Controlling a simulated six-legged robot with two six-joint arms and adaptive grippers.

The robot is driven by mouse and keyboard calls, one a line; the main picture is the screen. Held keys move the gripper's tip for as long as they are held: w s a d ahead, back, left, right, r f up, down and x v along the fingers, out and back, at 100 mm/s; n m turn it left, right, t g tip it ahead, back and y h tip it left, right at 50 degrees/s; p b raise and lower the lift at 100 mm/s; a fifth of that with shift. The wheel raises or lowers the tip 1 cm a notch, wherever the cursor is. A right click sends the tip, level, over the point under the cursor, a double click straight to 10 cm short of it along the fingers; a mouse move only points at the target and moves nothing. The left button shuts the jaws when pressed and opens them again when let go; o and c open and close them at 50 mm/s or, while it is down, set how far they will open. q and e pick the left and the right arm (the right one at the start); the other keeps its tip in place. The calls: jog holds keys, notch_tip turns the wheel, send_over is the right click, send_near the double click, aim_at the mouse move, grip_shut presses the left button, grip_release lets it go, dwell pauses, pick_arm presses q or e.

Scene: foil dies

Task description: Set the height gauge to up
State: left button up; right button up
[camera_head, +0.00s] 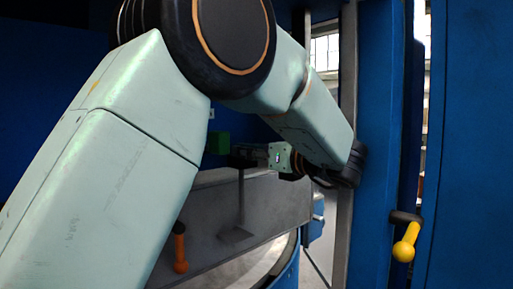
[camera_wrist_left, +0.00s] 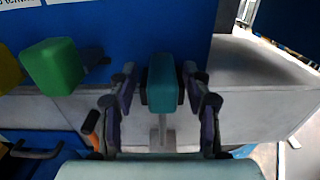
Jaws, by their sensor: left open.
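My left gripper (camera_head: 243,153) reaches in at the middle of the head view, in front of a blue machine. In the left wrist view the left gripper (camera_wrist_left: 161,100) is open, its fingers on either side of a teal block-shaped handle (camera_wrist_left: 162,82). Narrow gaps show between fingers and handle, so I see no clear grip. A grey upright (camera_wrist_left: 162,130) shows below the handle. In the head view a thin grey post (camera_head: 240,195) stands below the gripper. No readable label marks the height gauge, and its setting cannot be told. My right gripper is not in view.
A green block (camera_wrist_left: 55,65) sits left of the gripper, with a yellow one (camera_wrist_left: 8,70) beyond it. A yellow-knobbed lever (camera_head: 405,245) is at the right. A grey ledge (camera_head: 285,200) runs below the gripper.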

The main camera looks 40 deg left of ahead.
pick_arm(q)
jog(key=shift+s+d+r, duration=0.1)
jog(key=shift+d+r, duration=0.1)
jog(key=shift+d, duration=0.3)
jog(key=shift+w+a+f, duration=0.15)
jog(key=shift+a+f, duration=0.05)
jog(key=shift+a, duration=0.2)
jog(key=shift+w+a+f, duration=0.15)
jog(key=shift+a, duration=0.25)
jog(key=c, duration=0.5)
jog(key=shift+s+d+r, duration=0.1)
jog(key=shift+s+d, duration=0.05)
jog(key=shift+c, duration=1.4)
grip_shut()
